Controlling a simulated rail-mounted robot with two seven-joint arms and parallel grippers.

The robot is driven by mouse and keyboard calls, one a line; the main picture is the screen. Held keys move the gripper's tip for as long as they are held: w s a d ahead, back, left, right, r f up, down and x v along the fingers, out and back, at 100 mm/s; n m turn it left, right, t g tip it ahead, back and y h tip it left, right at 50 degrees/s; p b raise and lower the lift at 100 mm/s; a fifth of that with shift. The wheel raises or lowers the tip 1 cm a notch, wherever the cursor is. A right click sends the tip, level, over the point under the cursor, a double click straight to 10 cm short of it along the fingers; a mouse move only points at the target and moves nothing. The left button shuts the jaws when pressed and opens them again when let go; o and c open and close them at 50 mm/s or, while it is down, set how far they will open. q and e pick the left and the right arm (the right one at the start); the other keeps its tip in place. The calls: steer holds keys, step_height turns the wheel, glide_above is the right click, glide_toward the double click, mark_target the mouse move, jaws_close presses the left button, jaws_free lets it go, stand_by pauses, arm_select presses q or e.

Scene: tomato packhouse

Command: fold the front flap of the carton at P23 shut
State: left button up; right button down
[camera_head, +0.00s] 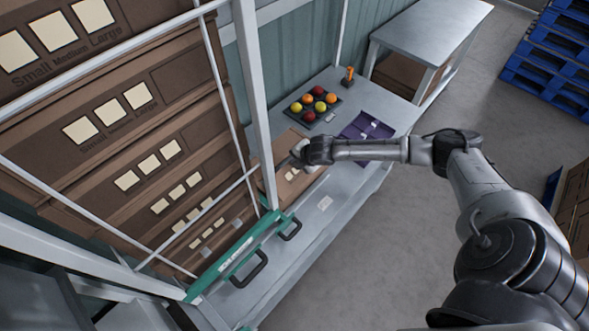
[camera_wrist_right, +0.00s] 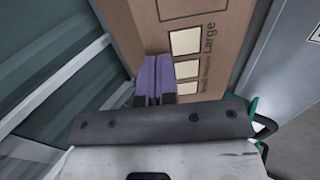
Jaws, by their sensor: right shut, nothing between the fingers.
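A brown carton (camera_head: 288,188) lies on the grey bench beside the rack post, partly hidden behind my right wrist. In the right wrist view a brown carton panel (camera_wrist_right: 218,25) with pale squares and the word Large fills the upper middle. My right gripper (camera_wrist_right: 154,66) has purple fingers pressed together with nothing between them. They lie in front of the panel's left side; I cannot tell whether they touch it. Which panel is the front flap, and its angle, cannot be made out. No P23 mark is readable. My left gripper is out of view.
The bench (camera_head: 325,205) also holds a black tray of tomatoes (camera_head: 314,104), a purple tray (camera_head: 366,135) and a small orange-handled item (camera_head: 348,76). A white rack post (camera_head: 256,100) and a green bar (camera_head: 237,254) stand close by on the left.

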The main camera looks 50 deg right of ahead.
steer(key=shift+w+f, duration=0.1)
steer(key=shift+f, duration=0.05)
stand_by(0.3)
steer(key=shift+w+f+b, duration=0.75)
steer(key=shift+w+f, duration=0.05)
steer(key=shift+w, duration=0.15)
steer(key=shift+r, duration=0.1)
steer(key=shift+r+p, duration=0.45)
steer(key=shift+p, duration=0.15)
step_height(320, 180, up, 8)
steer(key=p, duration=0.9)
